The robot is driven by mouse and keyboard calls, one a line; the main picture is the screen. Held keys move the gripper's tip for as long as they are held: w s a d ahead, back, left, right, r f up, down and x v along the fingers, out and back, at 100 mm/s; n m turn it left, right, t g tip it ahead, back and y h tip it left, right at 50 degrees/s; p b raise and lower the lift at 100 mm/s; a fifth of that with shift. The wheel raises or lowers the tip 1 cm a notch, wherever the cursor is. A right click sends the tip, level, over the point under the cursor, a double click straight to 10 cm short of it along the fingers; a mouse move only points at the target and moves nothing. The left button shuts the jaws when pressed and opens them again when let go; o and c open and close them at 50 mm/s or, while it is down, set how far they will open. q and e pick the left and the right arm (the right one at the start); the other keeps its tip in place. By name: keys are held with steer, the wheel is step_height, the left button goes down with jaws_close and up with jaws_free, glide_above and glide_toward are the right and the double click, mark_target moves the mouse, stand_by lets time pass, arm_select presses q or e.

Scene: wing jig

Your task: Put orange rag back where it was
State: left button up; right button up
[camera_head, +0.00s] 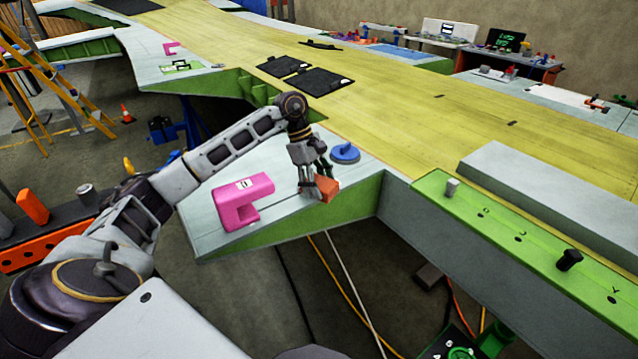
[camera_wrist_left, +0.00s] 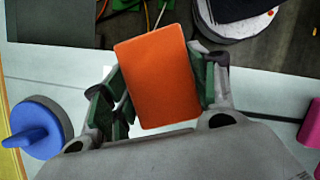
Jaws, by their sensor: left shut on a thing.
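The orange rag (camera_head: 327,189) is a small folded block-like piece near the front edge of the pale wing panel. My left gripper (camera_head: 315,186) is over that panel with its fingers pointing down at the rag. In the left wrist view the rag (camera_wrist_left: 158,77) sits between the two green-padded fingers of the gripper (camera_wrist_left: 160,85), which are shut on it. I cannot tell whether the rag touches the panel. My right gripper is in neither view.
A pink C-shaped block (camera_head: 240,203) stands left of the gripper on the pale panel (camera_head: 285,222). A blue round suction-cup-like tool (camera_head: 345,153) lies just behind the rag. The panel ends at a green front edge (camera_head: 330,218), with cables on the floor below.

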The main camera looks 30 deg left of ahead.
arm_select(q)
steer(key=o, duration=0.9)
steer(key=shift+r, duration=0.2)
steer(key=shift+a+r, duration=0.3)
steer(key=shift+r, duration=0.3)
steer(key=b+v, duration=0.1)
steer(key=v, duration=0.9)
steer(key=shift+r, duration=0.3)
